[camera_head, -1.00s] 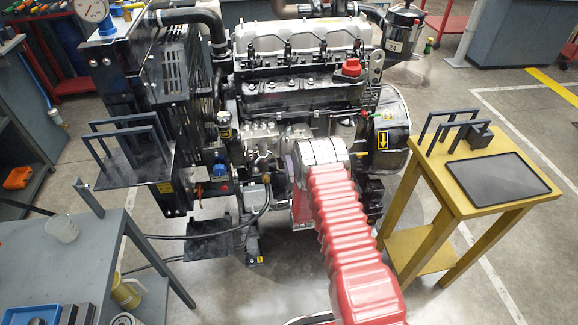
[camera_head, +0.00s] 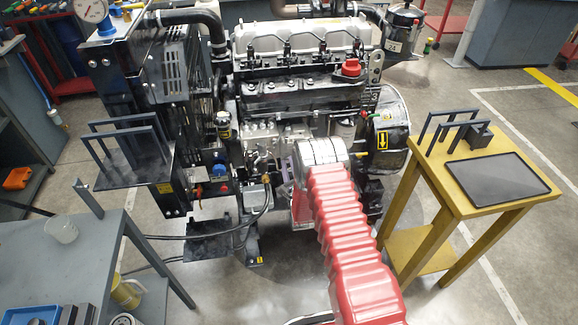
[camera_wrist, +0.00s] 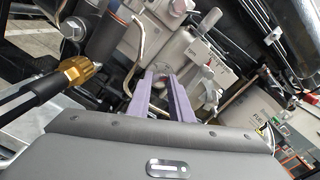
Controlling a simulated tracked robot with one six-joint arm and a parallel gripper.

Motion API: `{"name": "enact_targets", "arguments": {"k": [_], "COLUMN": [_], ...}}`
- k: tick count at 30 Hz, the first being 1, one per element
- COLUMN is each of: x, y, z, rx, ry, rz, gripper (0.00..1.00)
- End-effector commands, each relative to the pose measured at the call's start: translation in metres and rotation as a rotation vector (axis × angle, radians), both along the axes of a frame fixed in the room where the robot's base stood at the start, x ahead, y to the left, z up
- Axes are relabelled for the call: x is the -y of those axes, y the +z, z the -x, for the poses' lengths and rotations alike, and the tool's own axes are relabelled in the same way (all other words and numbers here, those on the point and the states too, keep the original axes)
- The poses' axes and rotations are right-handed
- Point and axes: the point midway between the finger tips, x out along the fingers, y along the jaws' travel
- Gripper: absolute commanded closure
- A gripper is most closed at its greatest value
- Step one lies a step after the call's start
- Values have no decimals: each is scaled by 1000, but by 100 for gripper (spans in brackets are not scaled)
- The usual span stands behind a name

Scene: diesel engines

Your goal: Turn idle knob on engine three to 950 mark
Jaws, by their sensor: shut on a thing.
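The diesel engine (camera_head: 300,90) stands in the middle of the head view. My arm reaches to its front, and the silver wrist hides most of the gripper there. In the wrist view my gripper (camera_wrist: 160,76) has its two purple fingers up against the grey pump housing (camera_wrist: 200,62). The fingers are closed on a small part between their tips, which appears to be the idle knob (camera_wrist: 161,78). It is mostly hidden, and its pointer and the 950 mark cannot be read.
In the wrist view a brass fitting (camera_wrist: 78,72) on a black hose is at left, and a bent metal pipe (camera_wrist: 139,50) is close to the fingers. In the head view a yellow stand (camera_head: 455,195) is right of my arm and a grey bench (camera_head: 60,245) is at left.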

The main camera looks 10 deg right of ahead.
Motion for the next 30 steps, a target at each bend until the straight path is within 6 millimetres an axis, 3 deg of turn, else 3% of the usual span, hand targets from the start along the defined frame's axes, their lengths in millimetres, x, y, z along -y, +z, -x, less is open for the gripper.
{"name": "enact_targets", "arguments": {"k": [12, 30], "x": [4, 3], "y": [-6, -7], "z": [3, 4], "rx": [-12, -15], "ry": [-8, -8], "rz": [-271, -322], "gripper": [100, 100]}}
